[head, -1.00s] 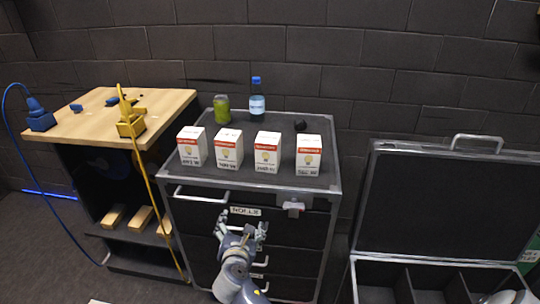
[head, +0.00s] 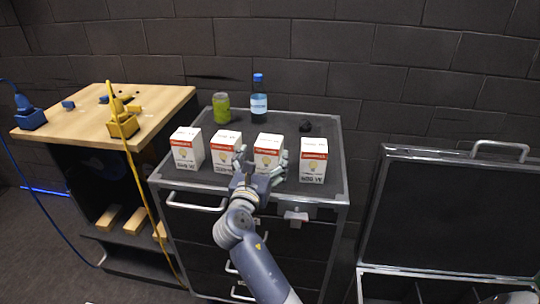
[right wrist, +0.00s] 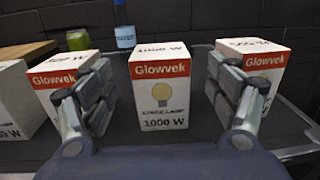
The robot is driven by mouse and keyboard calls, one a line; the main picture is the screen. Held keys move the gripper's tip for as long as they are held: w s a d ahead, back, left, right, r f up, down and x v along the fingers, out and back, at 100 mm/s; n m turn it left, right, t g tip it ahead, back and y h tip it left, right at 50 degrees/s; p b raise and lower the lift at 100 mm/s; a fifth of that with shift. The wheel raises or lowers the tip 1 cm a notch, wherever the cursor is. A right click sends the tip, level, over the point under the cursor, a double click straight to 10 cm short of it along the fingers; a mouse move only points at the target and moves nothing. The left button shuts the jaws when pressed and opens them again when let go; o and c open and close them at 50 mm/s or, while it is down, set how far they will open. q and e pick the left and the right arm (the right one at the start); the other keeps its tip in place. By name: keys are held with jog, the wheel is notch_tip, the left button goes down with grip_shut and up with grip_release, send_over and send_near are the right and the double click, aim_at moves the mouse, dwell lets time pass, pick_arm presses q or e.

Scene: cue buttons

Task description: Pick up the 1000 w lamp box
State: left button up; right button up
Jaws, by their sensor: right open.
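The 1000 W lamp box (right wrist: 160,95) is white with a red Glowvek band and a bulb picture. It stands upright in the middle of the right wrist view. In the head view it is the third box from the left (head: 267,146) on the grey cabinet top (head: 322,192). My right gripper (head: 261,165) is open at the front of this box. In the right wrist view its fingers (right wrist: 167,92) show on the left and right of the box, with gaps between; nothing is held. My left gripper is not in view.
Similar lamp boxes stand close on both sides, one to the right (head: 313,160) and two to the left (head: 226,150). A green can (head: 221,108), a blue bottle (head: 258,100) and a small dark object (head: 306,126) stand behind. An open case (head: 450,215) is at right.

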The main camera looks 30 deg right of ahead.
aim_at(269, 144)
jog(key=shift+w+d, duration=0.45)
jog(key=shift+w, duration=0.15)
jog(key=shift+w+d, duration=0.25)
jog(key=x, duration=0.3)
jog(key=shift+w+d+p, duration=0.25)
jog(key=shift+p, duration=0.1)
jog(key=shift+w+d, duration=0.25)
jog(key=shift+w, duration=0.1)
jog(key=c, duration=1.2)
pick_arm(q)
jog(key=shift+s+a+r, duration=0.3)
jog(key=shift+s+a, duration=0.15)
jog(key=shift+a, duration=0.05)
pick_arm(e)
jog(key=shift+o, duration=0.2)
